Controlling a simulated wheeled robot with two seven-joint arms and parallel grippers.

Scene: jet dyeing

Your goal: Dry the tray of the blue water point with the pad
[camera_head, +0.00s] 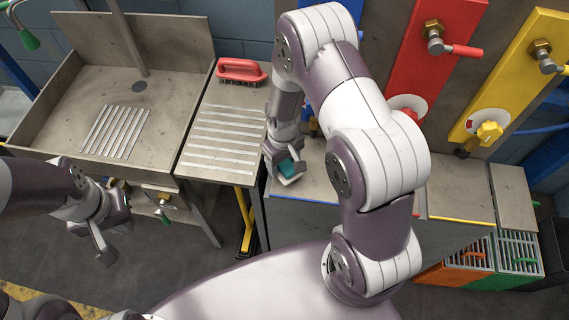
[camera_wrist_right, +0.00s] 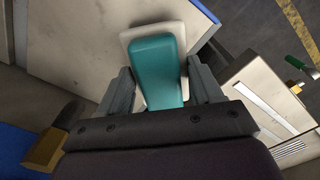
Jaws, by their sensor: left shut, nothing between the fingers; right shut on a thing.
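My right gripper (camera_head: 284,172) is shut on the pad, a teal grip (camera_head: 287,167) on a white base. The pad shows between the fingers in the right wrist view (camera_wrist_right: 156,65). It is at the left end of the grey, blue-edged tray (camera_head: 312,182), low over it; whether it touches cannot be told. The tray fills the left of the wrist view (camera_wrist_right: 80,45). My right arm hides most of the blue water point (camera_head: 326,45) and part of the tray. No water is clearly visible on it. My left gripper (camera_head: 108,240) is shut and empty, in front of the sink.
A slatted bench (camera_head: 230,135) with a red brush (camera_head: 241,71) stands left of the tray. A steel sink (camera_head: 70,115) is further left. Red (camera_head: 425,50) and yellow (camera_head: 515,70) water points stand right. A brass fitting (camera_wrist_right: 45,150) is close to my right gripper.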

